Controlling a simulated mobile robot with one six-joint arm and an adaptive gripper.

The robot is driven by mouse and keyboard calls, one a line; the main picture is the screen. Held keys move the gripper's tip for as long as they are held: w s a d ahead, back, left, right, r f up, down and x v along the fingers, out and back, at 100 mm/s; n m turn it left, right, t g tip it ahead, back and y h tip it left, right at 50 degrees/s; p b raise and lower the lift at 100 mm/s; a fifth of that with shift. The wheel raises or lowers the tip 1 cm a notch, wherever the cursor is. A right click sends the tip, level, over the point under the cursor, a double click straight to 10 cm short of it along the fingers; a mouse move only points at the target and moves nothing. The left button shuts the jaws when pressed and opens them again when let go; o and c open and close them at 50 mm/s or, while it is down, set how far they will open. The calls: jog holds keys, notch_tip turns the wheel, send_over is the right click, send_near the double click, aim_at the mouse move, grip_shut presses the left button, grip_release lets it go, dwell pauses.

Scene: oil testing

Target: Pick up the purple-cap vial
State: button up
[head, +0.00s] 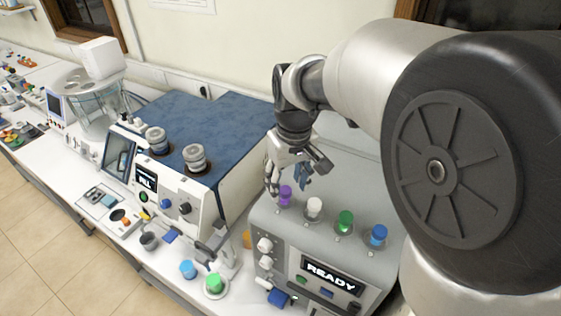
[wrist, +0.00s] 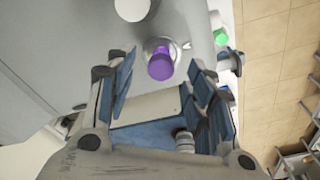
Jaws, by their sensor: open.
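The purple-cap vial (head: 285,194) stands upright in the leftmost place on top of the grey machine with the READY display. In the wrist view the purple cap (wrist: 160,66) shows between and just beyond the tips of my open fingers. My gripper (head: 288,182) is above and close to the purple-cap vial in the head view, with a finger near the cap. In the wrist view my gripper (wrist: 158,85) is open, with blue pads on both sides and nothing held. I cannot tell whether a finger touches the vial.
White-cap (head: 314,206), green-cap (head: 345,220) and blue-cap (head: 377,234) vials stand in a row to the right on the same grey machine (head: 262,222). A blue-topped machine (head: 240,120) stands to the left. Loose blue (head: 188,268) and green (head: 214,284) caps are in front.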

aim_at(286, 190)
jog(key=f, duration=0.4)
jog(key=shift+w+a+f, duration=0.15)
jog(key=shift+w+a, duration=0.05)
jog(key=shift+w, duration=0.1)
jog(key=shift+c, duration=0.4)
jog(key=c, duration=1.1)
